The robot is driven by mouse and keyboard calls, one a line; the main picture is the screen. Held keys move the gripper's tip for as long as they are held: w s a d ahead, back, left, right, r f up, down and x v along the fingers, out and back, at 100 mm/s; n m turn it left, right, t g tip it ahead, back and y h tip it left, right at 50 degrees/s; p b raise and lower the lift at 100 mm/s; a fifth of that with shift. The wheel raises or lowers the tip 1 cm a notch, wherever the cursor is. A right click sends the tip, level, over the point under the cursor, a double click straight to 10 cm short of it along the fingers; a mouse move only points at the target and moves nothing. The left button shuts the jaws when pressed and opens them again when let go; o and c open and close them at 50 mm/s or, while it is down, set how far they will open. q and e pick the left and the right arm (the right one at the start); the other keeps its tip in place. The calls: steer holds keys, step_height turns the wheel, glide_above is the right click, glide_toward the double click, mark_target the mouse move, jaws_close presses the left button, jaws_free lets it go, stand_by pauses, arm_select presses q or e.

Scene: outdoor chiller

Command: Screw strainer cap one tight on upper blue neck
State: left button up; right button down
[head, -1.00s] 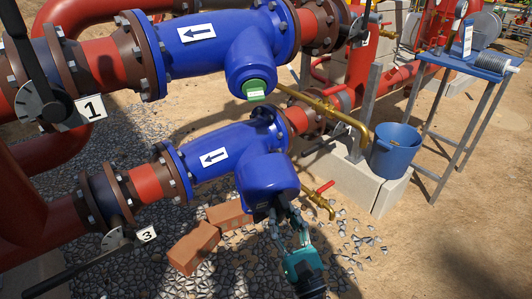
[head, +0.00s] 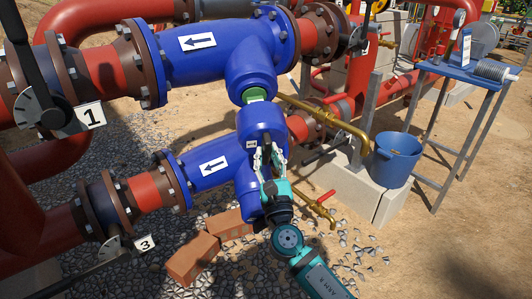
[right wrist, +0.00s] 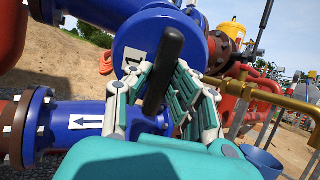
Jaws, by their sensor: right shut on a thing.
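The upper blue neck (head: 252,76) points down and toward me from the upper blue pipe body, with a green insert (head: 256,95) showing at its mouth. Strainer cap one (head: 262,118), blue with a small white label, is just below the neck in the head view. The green insert still shows between them. My right gripper (head: 270,152) is shut on the cap's black handle (right wrist: 162,70), and the cap (right wrist: 145,30) is behind the handle in the right wrist view. Whether cap and neck touch is unclear. My left gripper is not in view.
The lower blue strainer body (head: 205,165) is behind and below the gripper. A brass pipe (head: 325,112) runs close to the right of the cap. A blue bucket (head: 397,157) stands on blocks at right. Bricks (head: 192,258) lie on the gravel.

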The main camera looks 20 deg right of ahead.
mark_target(262, 134)
steer(key=shift+w+r, duration=0.35)
steer(key=shift+r, duration=0.1)
steer(key=shift+s+a, duration=0.1)
steer(key=shift+s, duration=0.05)
steer(key=shift+r, duration=0.1)
steer(key=x, duration=0.4)
steer(key=shift+x, duration=0.8)
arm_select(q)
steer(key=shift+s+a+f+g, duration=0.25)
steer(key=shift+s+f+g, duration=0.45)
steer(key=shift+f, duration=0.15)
